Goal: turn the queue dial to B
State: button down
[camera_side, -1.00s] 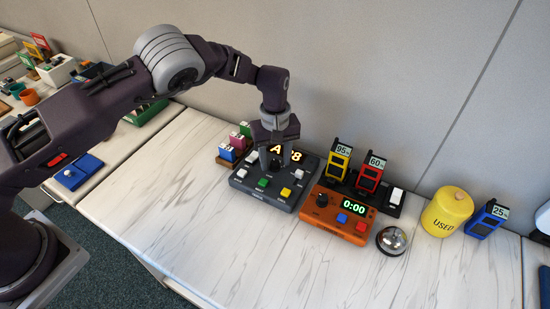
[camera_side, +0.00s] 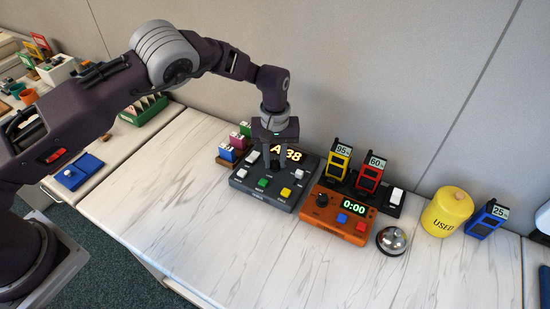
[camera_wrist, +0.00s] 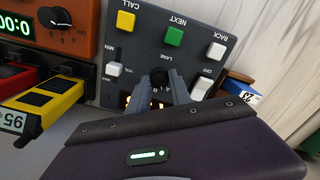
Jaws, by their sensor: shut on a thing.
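The queue console (camera_side: 262,196) is a dark grey panel with white, green and yellow buttons and an amber display (camera_side: 293,155), which reads A and 38, partly covered by my gripper. My gripper (camera_side: 275,165) points down at the console's middle. In the wrist view my gripper (camera_wrist: 160,88) has its two fingers either side of the black queue dial (camera_wrist: 158,75), under the word LANE, and is shut on it. The dial's pointer and most of its letter marks are hidden by the fingers.
An orange timer (camera_side: 343,213) reading 0:00 stands right of the console, with a silver bell (camera_side: 392,240) beside it. Yellow (camera_side: 338,160) and red (camera_side: 370,174) devices stand in a black charger behind. The table front is clear.

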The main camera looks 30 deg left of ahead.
aim_at(275, 162)
jog(key=m, duration=0.5)
jog(key=shift+m, duration=0.3)
dwell(0.4)
jog(key=c, duration=1.2)
grip_release()
jog(key=shift+o, duration=0.2)
notch_tip(275, 162, up, 7)
jog(key=shift+r, duration=0.1)
